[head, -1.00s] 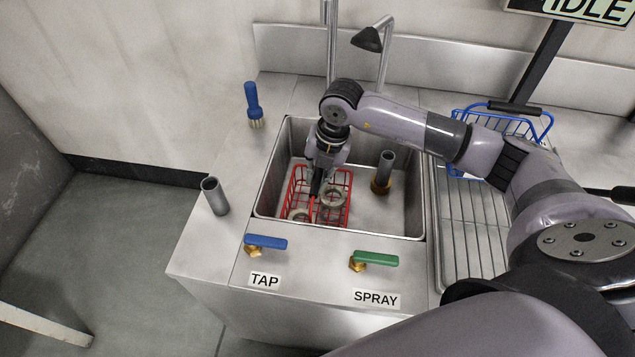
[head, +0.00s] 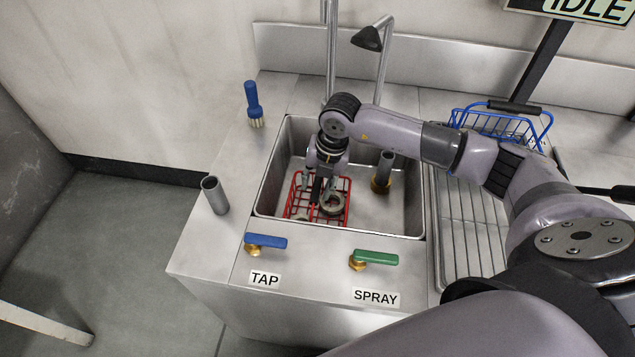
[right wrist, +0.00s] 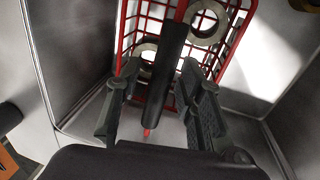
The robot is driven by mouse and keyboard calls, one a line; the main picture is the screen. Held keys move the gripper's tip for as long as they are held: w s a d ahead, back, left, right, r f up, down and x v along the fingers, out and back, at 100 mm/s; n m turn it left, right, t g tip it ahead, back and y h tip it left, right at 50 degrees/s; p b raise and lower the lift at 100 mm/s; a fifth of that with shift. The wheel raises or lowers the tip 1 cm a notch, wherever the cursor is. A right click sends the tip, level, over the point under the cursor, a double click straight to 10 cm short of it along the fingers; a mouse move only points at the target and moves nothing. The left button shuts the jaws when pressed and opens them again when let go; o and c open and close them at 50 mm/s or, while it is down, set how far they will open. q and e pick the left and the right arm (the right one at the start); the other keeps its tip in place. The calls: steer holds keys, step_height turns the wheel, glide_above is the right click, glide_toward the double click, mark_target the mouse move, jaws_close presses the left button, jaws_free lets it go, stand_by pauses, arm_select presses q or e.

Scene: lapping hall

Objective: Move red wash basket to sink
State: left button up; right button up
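The red wash basket (head: 348,200) is down inside the steel sink (head: 392,222), toward its left side. Grey metal rings lie in it, one showing clearly (head: 334,203). The basket also shows in the right wrist view (right wrist: 229,50), with its black handle grip (right wrist: 165,72). My right gripper (head: 318,184) reaches down into the sink over the basket. In the right wrist view its fingers (right wrist: 160,88) stand apart on either side of the handle, with gaps showing, so it is open. My left gripper is not in view.
A grey standpipe with a brass base (head: 386,170) stands in the sink, right of the basket. Blue tap lever (head: 266,241) and green spray lever (head: 376,257) sit on the front edge. A blue basket (head: 500,123) stands beyond the drainboard (head: 470,225). A blue brush (head: 253,103) is back left.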

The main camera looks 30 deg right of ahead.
step_height(320, 180, up, 12)
steer(key=s+d+b, duration=0.1)
steer(key=d, duration=0.1)
steer(key=shift+s, duration=0.2)
